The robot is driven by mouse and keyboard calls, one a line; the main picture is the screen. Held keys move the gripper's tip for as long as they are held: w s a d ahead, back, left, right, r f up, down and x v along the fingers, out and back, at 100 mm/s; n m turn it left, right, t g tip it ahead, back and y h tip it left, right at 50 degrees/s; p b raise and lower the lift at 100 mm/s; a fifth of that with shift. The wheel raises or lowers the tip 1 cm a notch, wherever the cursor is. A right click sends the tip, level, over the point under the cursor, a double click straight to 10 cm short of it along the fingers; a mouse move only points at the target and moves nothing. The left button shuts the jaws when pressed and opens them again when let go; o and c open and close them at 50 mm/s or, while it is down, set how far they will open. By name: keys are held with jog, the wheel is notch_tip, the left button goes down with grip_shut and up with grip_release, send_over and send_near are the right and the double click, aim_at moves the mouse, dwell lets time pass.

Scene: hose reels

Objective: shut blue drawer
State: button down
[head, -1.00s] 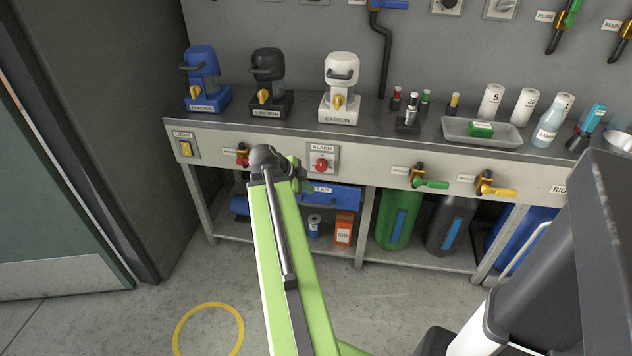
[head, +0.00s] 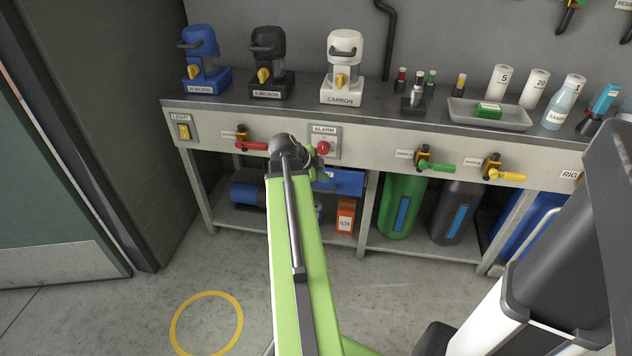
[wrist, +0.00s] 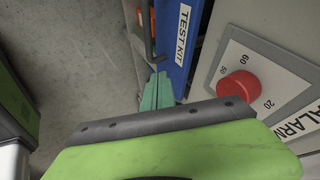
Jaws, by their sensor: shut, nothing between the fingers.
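The blue drawer (head: 347,181) is under the bench, below the alarm panel, partly hidden behind the end of my green arm in the head view. In the wrist view its blue front (wrist: 182,40) carries a white TEST KIT label. How far it stands out is hard to tell. My gripper (wrist: 157,92) shows teal fingers shut together and empty, close by the lower end of the drawer front in the wrist picture. I cannot tell whether they touch it. In the head view the fingers are mostly hidden by the arm end.
The alarm panel with a red knob (wrist: 238,86) is close beside my gripper. A red-handled valve (head: 250,143) is left of the arm. An orange filter box (head: 345,216) and green cylinder (head: 402,207) stand below the bench. Open floor lies in front.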

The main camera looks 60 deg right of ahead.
aim_at(333, 175)
jog(key=shift+w+d+f+p, duration=0.1)
jog(key=shift+w+d, duration=0.05)
jog(key=shift+d, duration=0.6)
jog(key=shift+w+d+f+p, duration=0.1)
jog(key=shift+w+d+f, duration=0.1)
jog(key=shift+d, duration=0.5)
jog(key=shift+w+d+f+p, duration=0.1)
jog(key=shift+w+d, duration=0.05)
jog(key=shift+d, duration=0.6)
jog(key=shift+w+d+r, duration=0.1)
jog(key=shift+w+d, duration=0.05)
jog(key=shift+d, duration=0.4)
jog(key=shift+w+d+r, duration=0.1)
jog(key=shift+d, duration=0.4)
jog(key=p+v, duration=0.6)
jog(key=v, duration=0.2)
jog(key=shift+a+p, duration=0.2)
jog(key=shift+p, duration=0.2)
